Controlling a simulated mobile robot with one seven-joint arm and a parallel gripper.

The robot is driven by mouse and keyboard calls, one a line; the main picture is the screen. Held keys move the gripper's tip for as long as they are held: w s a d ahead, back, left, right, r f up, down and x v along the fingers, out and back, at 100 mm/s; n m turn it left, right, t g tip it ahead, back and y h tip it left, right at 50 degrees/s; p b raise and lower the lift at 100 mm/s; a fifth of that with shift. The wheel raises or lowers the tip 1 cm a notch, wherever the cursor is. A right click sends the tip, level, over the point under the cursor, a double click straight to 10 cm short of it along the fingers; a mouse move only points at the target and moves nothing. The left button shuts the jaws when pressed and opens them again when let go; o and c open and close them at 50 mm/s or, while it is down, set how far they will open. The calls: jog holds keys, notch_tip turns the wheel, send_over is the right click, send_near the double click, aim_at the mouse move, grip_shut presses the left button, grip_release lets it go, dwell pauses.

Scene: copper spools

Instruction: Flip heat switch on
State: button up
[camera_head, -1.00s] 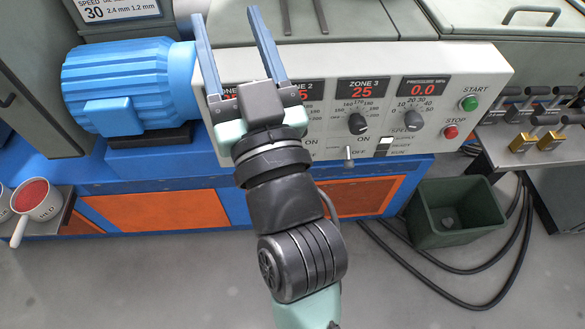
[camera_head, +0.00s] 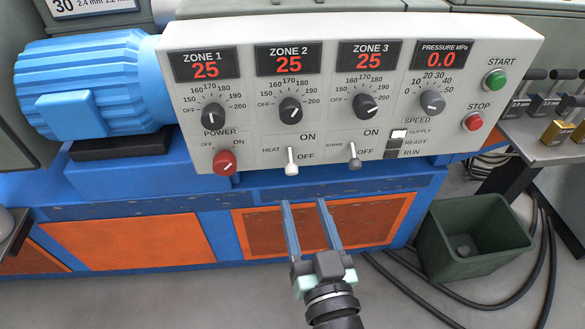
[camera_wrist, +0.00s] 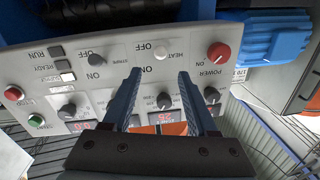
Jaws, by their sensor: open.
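The heat switch (camera_head: 291,160) is a small white lever low on the pale control panel (camera_head: 262,125), with ON printed above and OFF below. Its lever points down toward OFF. In the wrist view, which is upside down, the heat switch (camera_wrist: 161,52) shows just past my fingertips, roughly midway between them. My gripper (camera_head: 303,202) has two long blue-grey fingers, open and empty. In the head view they point up, just below the panel's lower edge, and appear apart from the lever. The wrist view shows the fingertips (camera_wrist: 159,73) spread, with nothing between them.
A grey-tipped stripe switch (camera_head: 355,160) is close right of the heat switch. A red power knob (camera_head: 224,161) is to its left. Zone dials, start button (camera_head: 495,80) and stop button (camera_head: 473,122) share the panel. A green bin (camera_head: 470,258) stands on the floor at right.

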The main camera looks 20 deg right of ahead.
aim_at(294, 172)
jog(key=w, duration=0.3)
jog(key=w+d, duration=0.1)
jog(key=w, duration=0.2)
jog(key=w+d, duration=0.1)
jog(key=w, duration=0.3)
jog(key=shift+b, duration=0.3)
grip_shut()
